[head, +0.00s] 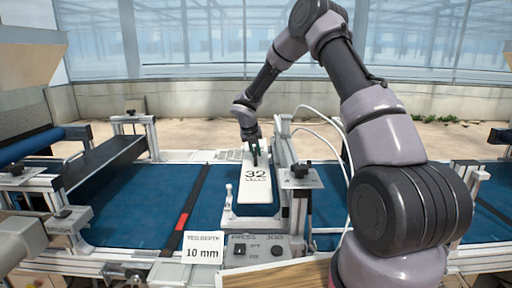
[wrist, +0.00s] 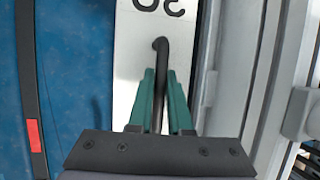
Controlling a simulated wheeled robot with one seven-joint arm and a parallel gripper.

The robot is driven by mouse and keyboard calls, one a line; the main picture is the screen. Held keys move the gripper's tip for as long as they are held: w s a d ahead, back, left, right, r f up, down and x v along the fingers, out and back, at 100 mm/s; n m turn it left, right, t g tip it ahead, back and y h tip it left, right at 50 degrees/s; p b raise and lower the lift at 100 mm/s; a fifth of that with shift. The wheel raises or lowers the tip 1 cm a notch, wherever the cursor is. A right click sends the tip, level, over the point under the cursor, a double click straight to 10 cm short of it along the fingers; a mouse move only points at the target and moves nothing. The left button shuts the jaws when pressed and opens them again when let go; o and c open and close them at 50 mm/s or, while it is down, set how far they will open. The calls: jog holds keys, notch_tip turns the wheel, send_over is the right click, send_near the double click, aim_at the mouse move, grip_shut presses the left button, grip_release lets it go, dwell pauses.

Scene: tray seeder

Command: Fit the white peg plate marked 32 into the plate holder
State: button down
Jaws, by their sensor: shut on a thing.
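The white peg plate marked 32 (head: 257,192) lies lengthwise over the blue belt, in front of my gripper in the head view. In the wrist view the plate (wrist: 133,45) shows its number upside down and a dark bent handle (wrist: 161,50). My gripper (head: 255,160) is shut on that handle, with its green fingers (wrist: 162,85) on either side. A pale frame (head: 238,222), apparently the plate holder, shows at the plate's near end. Whether the plate is seated in it or held just above it I cannot tell. The plate's underside is hidden.
A grey upright rail (head: 287,165) stands close to the plate's right side. A small white knobbed lever (head: 228,196) stands at its left. A press control box (head: 258,248) and a "10 mm" sign (head: 203,248) are in front. The blue belt (head: 140,205) at left is clear.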

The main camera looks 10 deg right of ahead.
jog(key=shift+f, duration=2.9)
jog(key=shift+f, duration=0.3)
jog(key=c, duration=0.8)
grip_release()
jog(key=shift+o, duration=0.2)
jog(key=shift+f, duration=0.1)
jog(key=v, duration=1.1)
